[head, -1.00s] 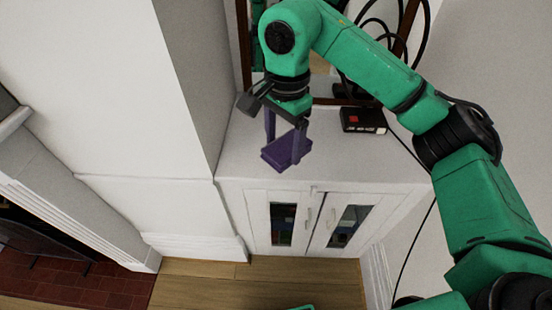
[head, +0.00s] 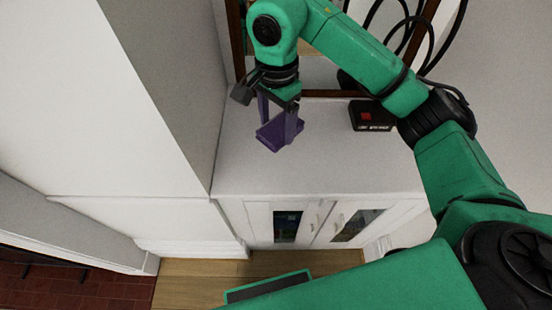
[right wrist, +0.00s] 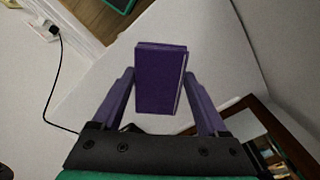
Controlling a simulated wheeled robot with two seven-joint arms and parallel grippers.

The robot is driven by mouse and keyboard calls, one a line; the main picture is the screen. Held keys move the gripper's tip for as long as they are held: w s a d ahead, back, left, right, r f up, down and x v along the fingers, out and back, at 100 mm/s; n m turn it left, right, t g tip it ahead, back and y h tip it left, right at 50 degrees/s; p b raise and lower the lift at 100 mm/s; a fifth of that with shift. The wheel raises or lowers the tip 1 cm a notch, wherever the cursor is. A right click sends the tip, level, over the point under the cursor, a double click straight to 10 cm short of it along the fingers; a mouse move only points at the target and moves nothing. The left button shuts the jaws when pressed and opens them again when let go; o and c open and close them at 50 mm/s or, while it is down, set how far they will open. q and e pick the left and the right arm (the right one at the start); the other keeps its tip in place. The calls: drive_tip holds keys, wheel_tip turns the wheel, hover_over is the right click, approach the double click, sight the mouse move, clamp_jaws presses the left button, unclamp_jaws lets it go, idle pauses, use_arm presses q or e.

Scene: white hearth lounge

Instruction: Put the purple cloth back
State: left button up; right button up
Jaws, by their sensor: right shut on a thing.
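The purple cloth (head: 272,138) is a small folded, block-like piece. It shows over the white cabinet top (head: 330,165) in the head view. My right gripper (head: 279,120) points down and is shut on it, with one finger on each side. In the right wrist view the cloth (right wrist: 160,80) sits between the two fingers of my right gripper (right wrist: 160,95), with the pale top behind it. I cannot tell whether the cloth touches the cabinet top or hangs just above it. My left gripper is not in view.
A black box with a red label (head: 372,116) stands to the right on the cabinet top. A brown-framed mirror and dark looped cables (head: 432,45) are behind. A white wall (head: 150,90) rises close on the left. The front of the cabinet top is clear.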

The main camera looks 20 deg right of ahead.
sight(277, 129)
drive_tip(key=f+p, duration=0.1)
drive_tip(key=f, duration=0.3)
drive_tip(key=f+p, duration=0.1)
drive_tip(key=f, duration=0.4)
drive_tip(key=f+p, duration=0.1)
drive_tip(key=f, duration=0.4)
drive_tip(key=shift+s+f, duration=0.1)
drive_tip(key=shift+s, duration=0.15)
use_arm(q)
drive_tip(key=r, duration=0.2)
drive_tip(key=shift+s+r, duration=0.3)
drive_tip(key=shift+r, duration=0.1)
use_arm(e)
drive_tip(key=shift+w+f, duration=0.1)
drive_tip(key=shift+f, duration=0.25)
drive_tip(key=o, duration=1.2)
drive_tip(key=shift+o, duration=0.2)
wheel_tip(277, 129, up, 12)
drive_tip(key=b, duration=0.3)
drive_tip(key=shift+f, duration=0.15)
drive_tip(key=shift+r, duration=0.2)
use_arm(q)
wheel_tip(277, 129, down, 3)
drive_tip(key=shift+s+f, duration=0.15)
